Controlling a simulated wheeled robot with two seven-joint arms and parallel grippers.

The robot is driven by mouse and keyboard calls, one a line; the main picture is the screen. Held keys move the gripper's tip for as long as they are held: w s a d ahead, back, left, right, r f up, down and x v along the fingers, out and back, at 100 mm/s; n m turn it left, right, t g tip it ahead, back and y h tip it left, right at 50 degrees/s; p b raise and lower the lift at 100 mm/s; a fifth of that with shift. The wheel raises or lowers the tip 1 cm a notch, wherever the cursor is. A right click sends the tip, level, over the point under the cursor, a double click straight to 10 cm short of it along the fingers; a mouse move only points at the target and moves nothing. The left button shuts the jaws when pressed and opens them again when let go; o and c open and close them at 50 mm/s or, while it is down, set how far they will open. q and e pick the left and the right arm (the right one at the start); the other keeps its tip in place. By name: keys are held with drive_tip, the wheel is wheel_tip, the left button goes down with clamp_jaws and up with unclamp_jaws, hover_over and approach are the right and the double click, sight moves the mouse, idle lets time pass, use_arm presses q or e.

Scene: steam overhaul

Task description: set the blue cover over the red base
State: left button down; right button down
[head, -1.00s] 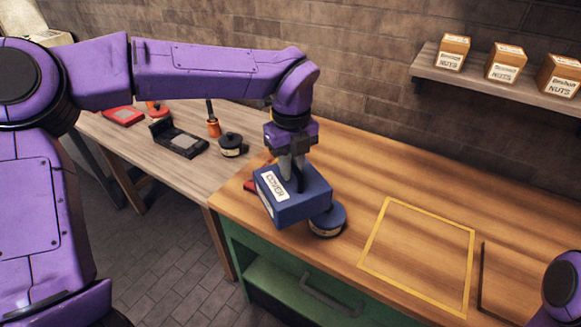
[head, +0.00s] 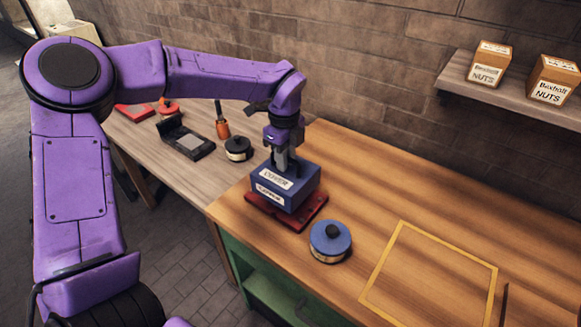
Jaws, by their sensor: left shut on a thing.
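The blue cover (head: 299,188) is a box with white labels on its front. It sits over the red base (head: 309,216), whose red plate shows around the cover's lower edge on the wooden bench. My left gripper (head: 284,168) points down from above and is shut on the top of the cover; the fingertips and what they grip are partly hidden. I cannot tell whether the cover is fully seated. My right gripper is out of view.
A blue round tin (head: 330,243) with a dark knob stands just right of the base. A yellow outlined square (head: 402,223) marks clear bench to the right. A black round tin (head: 238,149) and a black device (head: 186,139) are on the left bench. Nuts boxes (head: 490,65) stand on a wall shelf.

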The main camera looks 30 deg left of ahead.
use_arm(q)
drive_tip(key=f+b, duration=0.1)
drive_tip(key=w+f, duration=0.1)
drive_tip(key=f, duration=0.1)
drive_tip(key=f+b, duration=0.1)
drive_tip(key=f, duration=0.1)
drive_tip(key=shift+w+a+b, duration=0.2)
drive_tip(key=shift+a+b, duration=0.15)
drive_tip(key=shift+w, duration=0.1)
drive_tip(key=shift+s+r, duration=0.2)
drive_tip(key=shift+s, duration=0.1)
drive_tip(key=shift+f, duration=0.15)
drive_tip(key=c, duration=1.1)
unclamp_jaws()
drive_tip(key=shift+w+f, duration=0.1)
drive_tip(key=shift+w, duration=0.05)
drive_tip(key=shift+o, duration=0.2)
drive_tip(key=shift+r+p, duration=0.35)
drive_tip(key=shift+r, duration=0.15)
wheel_tip(320, 180, up, 12)
drive_tip(key=b, duration=0.1)
drive_tip(key=shift+f, duration=0.2)
